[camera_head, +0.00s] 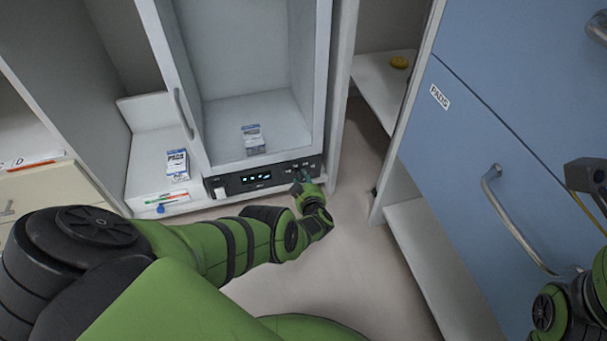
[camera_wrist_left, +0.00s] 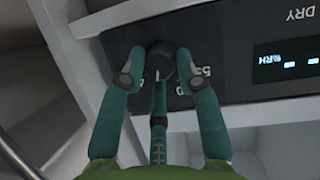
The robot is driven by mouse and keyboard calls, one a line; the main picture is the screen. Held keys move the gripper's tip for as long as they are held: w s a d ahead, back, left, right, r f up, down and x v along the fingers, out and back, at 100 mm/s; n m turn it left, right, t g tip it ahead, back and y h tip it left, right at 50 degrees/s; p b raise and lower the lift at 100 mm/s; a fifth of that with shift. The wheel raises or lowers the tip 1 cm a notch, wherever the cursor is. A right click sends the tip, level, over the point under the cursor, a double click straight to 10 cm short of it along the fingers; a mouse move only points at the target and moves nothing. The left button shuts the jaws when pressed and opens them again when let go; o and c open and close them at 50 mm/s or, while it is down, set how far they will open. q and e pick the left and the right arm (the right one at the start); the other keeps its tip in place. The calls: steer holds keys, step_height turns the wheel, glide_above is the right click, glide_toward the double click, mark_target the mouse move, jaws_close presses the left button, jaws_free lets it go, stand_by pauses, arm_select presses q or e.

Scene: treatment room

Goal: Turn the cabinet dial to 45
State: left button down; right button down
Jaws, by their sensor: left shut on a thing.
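The cabinet's black control panel (camera_head: 245,182) runs along the base of the open cabinet, with a lit display (camera_head: 256,178). My left gripper (camera_head: 303,184) is at the panel's right end; its hand hides the dial in the head view. In the left wrist view, the round black dial (camera_wrist_left: 161,62) sits between the fingers of my left gripper (camera_wrist_left: 160,66), which is shut on it. A short white mark shows on the dial, pointing toward the lower finger. Printed digits like 55 show upside down beside it; other scale numbers are hidden.
A small box (camera_head: 253,138) stands inside the cabinet, and another box (camera_head: 177,165) stands on the shelf to its left. Blue drawers (camera_head: 500,140) with metal handles are at the right. Floor between is clear.

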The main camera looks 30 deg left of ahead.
stand_by(0.8)
arm_select(q)
steer(key=c, duration=0.9)
jaws_free()
steer(key=shift+f, duration=0.15)
steer(key=shift+s, duration=0.1)
